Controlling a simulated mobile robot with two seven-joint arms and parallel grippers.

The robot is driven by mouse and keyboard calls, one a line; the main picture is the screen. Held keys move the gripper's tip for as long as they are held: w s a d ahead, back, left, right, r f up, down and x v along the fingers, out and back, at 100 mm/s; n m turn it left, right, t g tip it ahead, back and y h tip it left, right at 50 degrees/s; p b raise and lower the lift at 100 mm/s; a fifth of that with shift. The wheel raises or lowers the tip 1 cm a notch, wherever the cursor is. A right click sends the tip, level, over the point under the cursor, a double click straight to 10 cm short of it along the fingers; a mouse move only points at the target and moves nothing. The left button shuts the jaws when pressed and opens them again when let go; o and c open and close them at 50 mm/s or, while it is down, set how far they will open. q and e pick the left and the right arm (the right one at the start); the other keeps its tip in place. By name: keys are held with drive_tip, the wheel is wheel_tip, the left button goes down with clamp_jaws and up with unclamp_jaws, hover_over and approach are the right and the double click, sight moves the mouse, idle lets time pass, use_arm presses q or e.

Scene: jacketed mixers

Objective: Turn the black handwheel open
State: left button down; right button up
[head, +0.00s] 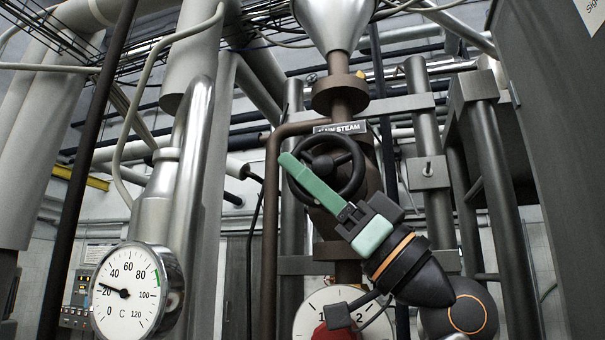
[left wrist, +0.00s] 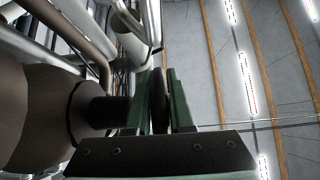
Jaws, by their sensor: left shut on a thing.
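The black handwheel (head: 357,168) sits on the front of a brown valve body under a sign ending in "STEAM" in the head view. My left gripper (head: 293,168), with green fingers, reaches across the wheel's left and lower side and is shut on its rim. In the left wrist view the dark rim (left wrist: 158,98) stands edge-on between the two green fingers (left wrist: 161,78). The wheel's stem and the brown valve body show left of the fingers there. Part of the wheel's lower left is hidden behind the gripper. My right gripper is not in view.
A round temperature gauge (head: 127,291) stands at the lower left, its needle near 20. A second dial (head: 309,318) with a red part (head: 335,331) before it is below the valve. Vertical pipes flank the valve closely. A grey cabinet (head: 555,150) fills the right.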

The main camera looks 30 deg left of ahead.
use_arm(q)
drive_tip(key=shift+r+h+p, duration=0.1)
drive_tip(key=shift+h+p, duration=0.4)
drive_tip(key=shift+p, duration=0.25)
drive_tip(key=shift+d+h+p, duration=0.15)
drive_tip(key=shift+h+p, duration=0.4)
drive_tip(key=shift+h, duration=0.05)
drive_tip(key=shift+f+t+h, duration=0.4)
drive_tip(key=shift+h, duration=0.4)
drive_tip(key=shift+w+d+f+h, duration=0.1)
drive_tip(key=shift+d+f+h, duration=0.1)
drive_tip(key=shift+h, duration=0.55)
drive_tip(key=shift+d+f+h, duration=0.1)
drive_tip(key=shift+f+h, duration=0.05)
drive_tip(key=shift+h, duration=0.6)
drive_tip(key=c, duration=1.1)
unclamp_jaws()
